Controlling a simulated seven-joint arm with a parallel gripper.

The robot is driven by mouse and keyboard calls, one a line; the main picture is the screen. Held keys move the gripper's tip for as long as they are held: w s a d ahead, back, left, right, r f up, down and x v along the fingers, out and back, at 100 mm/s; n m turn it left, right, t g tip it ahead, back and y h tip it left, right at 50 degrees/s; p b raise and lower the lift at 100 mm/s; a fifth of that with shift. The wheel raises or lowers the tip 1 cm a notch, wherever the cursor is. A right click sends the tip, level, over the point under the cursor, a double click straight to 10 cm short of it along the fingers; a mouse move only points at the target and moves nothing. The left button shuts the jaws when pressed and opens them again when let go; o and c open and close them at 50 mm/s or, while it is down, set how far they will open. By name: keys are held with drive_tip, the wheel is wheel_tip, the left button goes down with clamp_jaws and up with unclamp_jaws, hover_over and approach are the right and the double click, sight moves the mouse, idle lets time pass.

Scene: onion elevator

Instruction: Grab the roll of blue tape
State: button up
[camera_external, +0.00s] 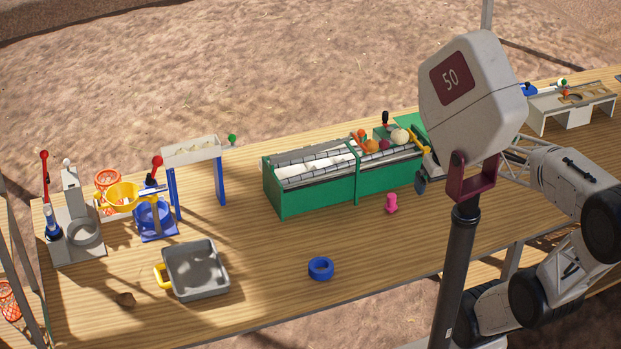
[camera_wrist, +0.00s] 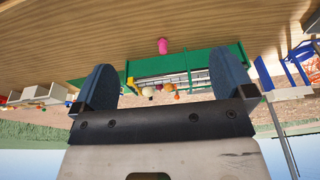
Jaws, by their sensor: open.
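The roll of blue tape (camera_external: 320,268) lies flat on the wooden table near its front edge, in the external view. I cannot make it out in the wrist view. My gripper (camera_wrist: 166,66) is open and empty, with its two dark blue fingers spread apart in the wrist view. In the external view my gripper (camera_external: 421,183) is mostly hidden behind the sign, with one finger showing at its left edge. It is up and to the right of the tape, well apart from it.
A green conveyor (camera_external: 320,185) holds several vegetables at its right end. A pink object (camera_external: 391,203) lies before it, also seen in the wrist view (camera_wrist: 162,46). A grey tray (camera_external: 196,270) stands left of the tape. A sign marked 50 (camera_external: 470,90) stands in front. Table around the tape is clear.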

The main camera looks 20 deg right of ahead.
drive_tip(key=w+a+f+m+g+y, duration=0.3)
drive_tip(key=a+f+m+y, duration=0.15)
drive_tip(key=a+f, duration=0.45)
drive_tip(key=m+t+y, duration=0.3)
drive_tip(key=m+y, duration=0.6)
drive_tip(key=m, duration=0.6)
approach(322, 265)
drive_tip(key=shift+s+a+r, duration=0.1)
drive_tip(key=shift+a+r, duration=0.3)
drive_tip(key=shift+a, duration=0.45)
drive_tip(key=shift+f+m, duration=0.35)
drive_tip(key=shift+f, duration=0.25)
drive_tip(key=shift+w+a+h, duration=0.1)
drive_tip(key=shift+w+h, duration=0.15)
drive_tip(key=shift+x, duration=1.2)
drive_tip(key=shift+a+f, duration=0.1)
drive_tip(key=shift+x, duration=2.45)
drive_tip(key=shift+c, duration=0.5)
